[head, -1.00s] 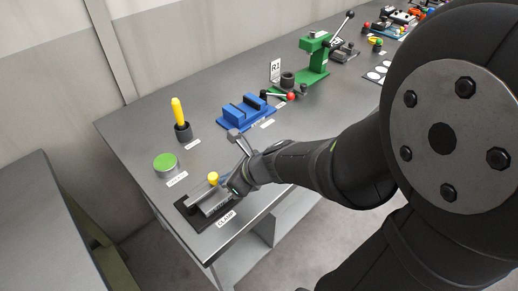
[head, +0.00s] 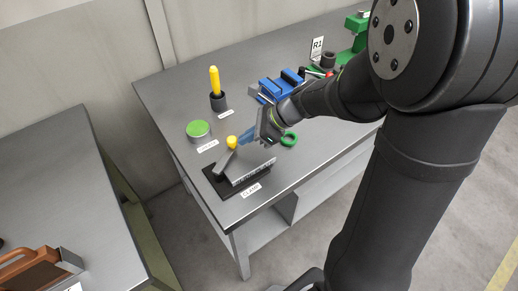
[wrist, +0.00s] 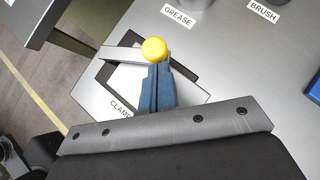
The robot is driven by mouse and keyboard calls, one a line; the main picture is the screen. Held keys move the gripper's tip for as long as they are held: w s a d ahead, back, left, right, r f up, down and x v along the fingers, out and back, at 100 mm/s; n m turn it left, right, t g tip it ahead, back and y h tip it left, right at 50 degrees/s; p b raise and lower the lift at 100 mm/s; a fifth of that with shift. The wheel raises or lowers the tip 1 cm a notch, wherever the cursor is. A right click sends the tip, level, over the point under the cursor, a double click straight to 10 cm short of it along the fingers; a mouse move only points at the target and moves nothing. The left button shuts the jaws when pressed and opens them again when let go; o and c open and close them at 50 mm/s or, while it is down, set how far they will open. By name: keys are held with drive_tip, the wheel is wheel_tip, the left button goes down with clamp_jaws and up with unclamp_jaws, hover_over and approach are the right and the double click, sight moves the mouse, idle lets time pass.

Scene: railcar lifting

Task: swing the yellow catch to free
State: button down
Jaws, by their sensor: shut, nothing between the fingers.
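The yellow catch shows as a round yellow knob (head: 232,142) at the clamp on the bench's near left corner. In the wrist view the knob (wrist: 154,50) is just beyond my fingertips. The clamp has a dark base plate (head: 213,183) and grey bars; one grey arm (wrist: 118,53) runs left from near the knob. My gripper (head: 243,140) reaches in from the right. Its blue fingers (wrist: 157,68) are shut together with nothing between them. The fingertips overlap the knob's lower edge in the wrist view; whether they touch it I cannot tell. The knob's stem is hidden.
A green-topped grease tin (head: 198,130) and a yellow-handled brush in a dark cup (head: 218,102) stand behind the clamp. A blue vise (head: 280,86) and a green ring (head: 289,139) are to the right. Another bench (head: 60,190) stands left, across a gap.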

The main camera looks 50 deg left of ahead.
drive_tip(key=s+a+n+g+h, duration=0.2)
drive_tip(key=s+a+n+h, duration=0.5)
drive_tip(key=n, duration=0.4)
drive_tip(key=shift+a+h, duration=0.5)
drive_tip(key=shift+a, duration=0.4)
drive_tip(key=shift+s, duration=0.1)
drive_tip(key=w+a+r, duration=0.3)
drive_tip(key=w+r, duration=0.4)
drive_tip(key=w, duration=0.3)
drive_tip(key=shift+w+a, duration=0.25)
drive_tip(key=shift+w, duration=0.15)
